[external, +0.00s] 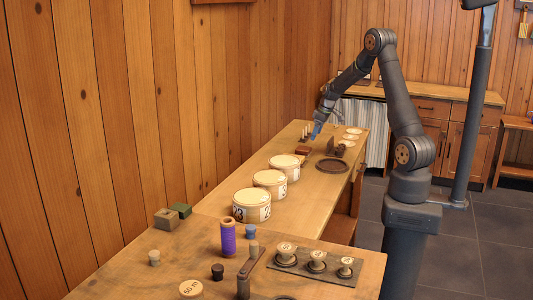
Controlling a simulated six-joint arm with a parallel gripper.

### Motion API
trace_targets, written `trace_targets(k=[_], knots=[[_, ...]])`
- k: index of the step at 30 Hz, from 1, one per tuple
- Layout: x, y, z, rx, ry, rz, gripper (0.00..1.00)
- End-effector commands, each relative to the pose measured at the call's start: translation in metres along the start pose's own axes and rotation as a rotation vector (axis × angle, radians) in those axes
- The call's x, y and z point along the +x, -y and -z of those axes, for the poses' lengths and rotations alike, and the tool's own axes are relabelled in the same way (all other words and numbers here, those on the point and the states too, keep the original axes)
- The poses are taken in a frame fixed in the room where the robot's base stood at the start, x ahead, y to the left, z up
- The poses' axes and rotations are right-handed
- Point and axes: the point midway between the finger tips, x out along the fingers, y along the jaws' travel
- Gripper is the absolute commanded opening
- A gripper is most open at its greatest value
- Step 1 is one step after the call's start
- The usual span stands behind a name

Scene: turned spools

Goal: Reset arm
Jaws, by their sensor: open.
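My arm reaches over the far part of the long wooden bench (215,205). My gripper (315,132) points down there, with blue at its tip, and is open. It is small in this view, and nothing can be made out between its fingers. A spool wound with purple thread (228,238) stands upright on the near part of the bench, far from my gripper.
Three numbered round tins (252,206) stand in a row mid-bench. A dark round tray (331,166) lies beyond them. A plank wall borders the left.

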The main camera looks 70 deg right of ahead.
Motion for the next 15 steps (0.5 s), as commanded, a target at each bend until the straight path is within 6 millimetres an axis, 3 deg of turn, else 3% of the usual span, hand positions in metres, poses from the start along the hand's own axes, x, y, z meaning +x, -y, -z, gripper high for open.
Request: trace_targets(k=[10, 15], knots=[[-0.052, -0.027, -0.042, 0.003, -0.002, -0.003, 0.81], [-0.044, -0.003, -0.011, -0.070, -0.001, 0.022, 0.81]])
